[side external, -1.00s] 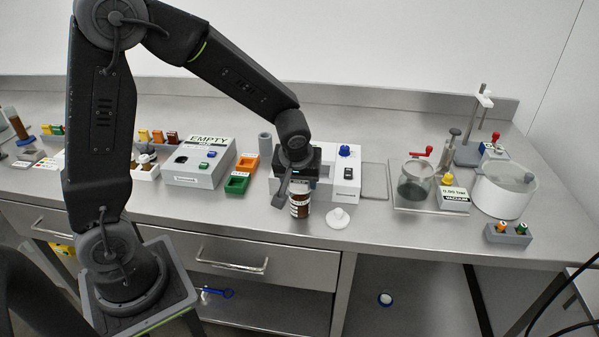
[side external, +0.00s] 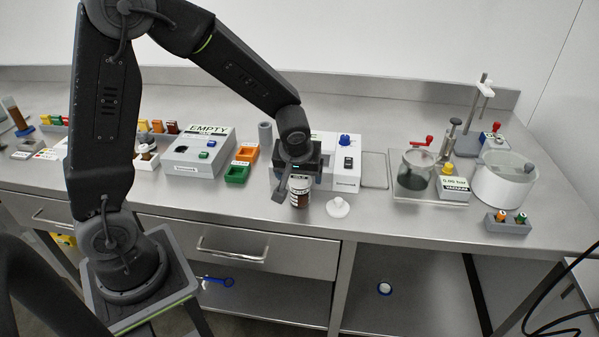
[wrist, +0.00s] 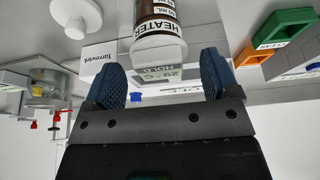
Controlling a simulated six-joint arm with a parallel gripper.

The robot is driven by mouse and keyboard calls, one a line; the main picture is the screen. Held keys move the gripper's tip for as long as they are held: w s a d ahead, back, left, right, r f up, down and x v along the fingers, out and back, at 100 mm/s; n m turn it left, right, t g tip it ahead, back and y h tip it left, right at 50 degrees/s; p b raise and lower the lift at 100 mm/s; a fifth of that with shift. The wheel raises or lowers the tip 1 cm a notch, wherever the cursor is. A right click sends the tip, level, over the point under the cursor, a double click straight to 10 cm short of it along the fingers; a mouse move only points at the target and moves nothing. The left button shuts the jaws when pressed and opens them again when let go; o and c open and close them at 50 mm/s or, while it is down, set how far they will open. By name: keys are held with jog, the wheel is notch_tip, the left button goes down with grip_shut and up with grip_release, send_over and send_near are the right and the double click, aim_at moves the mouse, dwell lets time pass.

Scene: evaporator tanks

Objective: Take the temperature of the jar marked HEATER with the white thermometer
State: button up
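The brown jar marked HEATER (side external: 300,197) stands upright on the bench just below my gripper (side external: 297,178). In the wrist view the jar's white label (wrist: 158,26) reads HEATER.
A white cap (side external: 338,207) lies right of the jar. A white device with a blue knob (side external: 345,142) stands behind. Green (side external: 237,173) and orange (side external: 247,153) bins are on the left. A glass vessel (side external: 416,172) and a white tub (side external: 503,183) stand right. The front bench is mostly clear.

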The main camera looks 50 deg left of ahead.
jog(key=shift+o, duration=0.3)
jog(key=v, duration=1.4)
jog(key=s+d+r+m+t+h, duration=0.2)
jog(key=s+m, duration=0.7)
jog(key=s, duration=0.5)
jog(key=shift+s+d+r+h, duration=0.3)
jog(key=shift+s+r+h, duration=0.05)
jog(key=shift+r+h, duration=0.3)
dwell(4.3)
